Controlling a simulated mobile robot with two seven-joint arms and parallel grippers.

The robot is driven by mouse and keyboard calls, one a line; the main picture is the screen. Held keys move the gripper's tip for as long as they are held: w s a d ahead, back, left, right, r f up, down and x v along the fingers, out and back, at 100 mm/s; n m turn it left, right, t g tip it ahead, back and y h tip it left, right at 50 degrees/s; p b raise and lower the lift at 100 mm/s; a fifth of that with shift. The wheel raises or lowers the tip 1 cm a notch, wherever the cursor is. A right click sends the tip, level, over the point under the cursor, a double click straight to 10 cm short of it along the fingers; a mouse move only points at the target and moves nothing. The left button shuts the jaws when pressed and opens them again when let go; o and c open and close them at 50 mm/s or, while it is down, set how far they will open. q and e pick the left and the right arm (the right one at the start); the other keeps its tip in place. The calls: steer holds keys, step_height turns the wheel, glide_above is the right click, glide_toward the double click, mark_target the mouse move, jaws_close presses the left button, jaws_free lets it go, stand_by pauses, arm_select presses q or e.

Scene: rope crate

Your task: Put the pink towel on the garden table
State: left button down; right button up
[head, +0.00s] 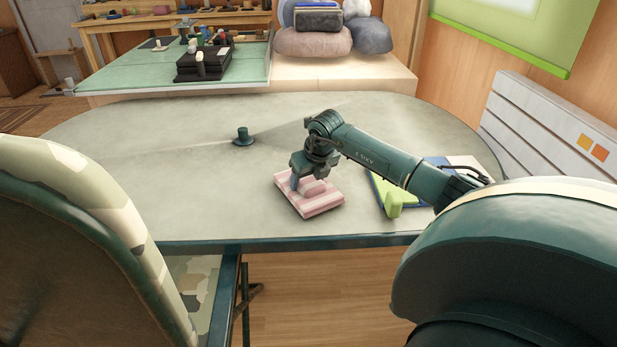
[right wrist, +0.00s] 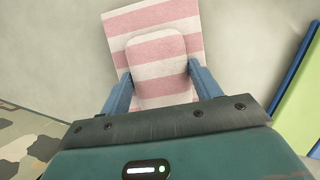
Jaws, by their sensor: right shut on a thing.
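The pink towel (head: 322,207), striped pink and white and folded into a flat square with a raised part on top, is on or just above the grey top of the garden table (head: 190,205), near its front edge. My right gripper (head: 306,184) points down over it. In the right wrist view the gripper's blue fingers (right wrist: 161,82) are shut on the raised part of the towel (right wrist: 153,21), one on each side. I cannot tell whether the towel's underside touches the table. My left gripper is not in view.
A dark green round fitting (head: 243,137) stands mid-table. Green and blue flat items (head: 395,196) lie right of the towel, partly behind my right arm. A camouflage-patterned chair (head: 100,200) is at the left. The table's left half is clear.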

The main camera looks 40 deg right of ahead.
steer(key=shift+f+b, duration=0.35)
steer(key=shift+f, duration=0.2)
steer(key=o, duration=1.3)
steer(key=p+v, duration=0.1)
steer(key=v, duration=1.2)
steer(key=shift+r, duration=0.15)
